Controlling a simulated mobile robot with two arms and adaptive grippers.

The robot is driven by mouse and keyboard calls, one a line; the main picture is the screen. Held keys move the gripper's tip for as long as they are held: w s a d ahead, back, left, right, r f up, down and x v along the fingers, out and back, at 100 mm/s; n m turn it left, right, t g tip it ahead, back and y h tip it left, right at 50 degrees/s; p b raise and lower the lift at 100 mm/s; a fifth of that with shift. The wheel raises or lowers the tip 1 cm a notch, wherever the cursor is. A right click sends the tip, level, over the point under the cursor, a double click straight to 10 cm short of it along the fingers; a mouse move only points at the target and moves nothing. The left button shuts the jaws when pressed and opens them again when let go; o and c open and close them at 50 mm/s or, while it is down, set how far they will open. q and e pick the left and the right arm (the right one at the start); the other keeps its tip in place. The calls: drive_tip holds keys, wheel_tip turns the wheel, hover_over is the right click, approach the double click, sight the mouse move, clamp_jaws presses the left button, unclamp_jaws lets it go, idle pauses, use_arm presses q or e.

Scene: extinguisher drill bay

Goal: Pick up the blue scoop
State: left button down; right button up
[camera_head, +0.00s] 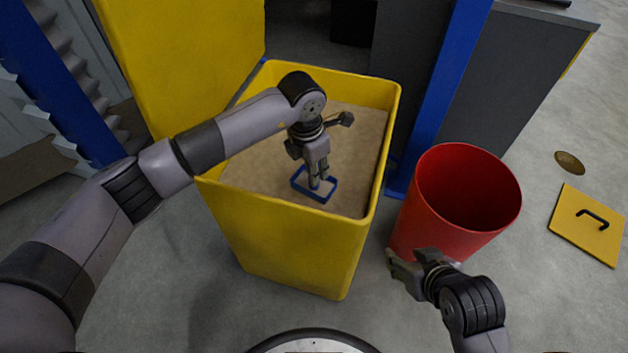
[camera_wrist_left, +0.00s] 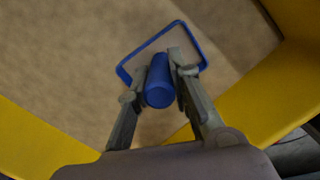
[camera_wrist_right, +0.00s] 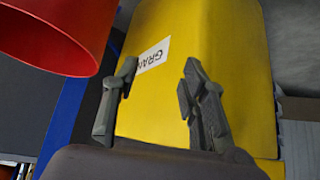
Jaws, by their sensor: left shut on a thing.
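The blue scoop (camera_head: 328,199) is in the yellow bin (camera_head: 293,232), at the surface of the tan granules (camera_head: 257,166). Its rectangular blue rim shows around my left gripper's fingers. In the left wrist view the scoop's rim (camera_wrist_left: 122,75) and its round blue handle (camera_wrist_left: 159,88) show, with the handle between the fingers. My left gripper (camera_head: 318,183) points down into the bin and is shut on the handle; it also shows in the left wrist view (camera_wrist_left: 160,75). My right gripper (camera_head: 404,258) is open and empty in front of the red bucket; its spread fingers show in the right wrist view (camera_wrist_right: 158,82).
The red bucket (camera_head: 413,222) stands right of the yellow bin. A yellow lid (camera_head: 182,60) stands raised behind the bin's left side. A blue post (camera_head: 440,100) rises behind, between bin and bucket. A yellow plate with a black handle (camera_head: 575,238) lies on the floor at right.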

use_arm(q)
drive_tip(key=shift+r, duration=0.2)
drive_tip(key=shift+r, duration=0.25)
wheel_tip(320, 180, up, 7)
drive_tip(key=shift+w+f+p, duration=0.1)
drive_tip(key=shift+p, duration=0.75)
wheel_tip(320, 180, up, 12)
drive_tip(key=p, duration=0.1)
drive_tip(key=shift+r+p, duration=0.2)
drive_tip(key=shift+p, duration=0.15)
use_arm(e)
drive_tip(key=s+d+g+h, duration=0.1)
drive_tip(key=s+d+g, duration=0.1)
drive_tip(key=s, duration=0.5)
drive_tip(key=shift+g, duration=0.9)
drive_tip(key=shift+d, duration=0.1)
use_arm(q)
drive_tip(key=c, duration=2)
unclamp_jaws()
clamp_jaws()
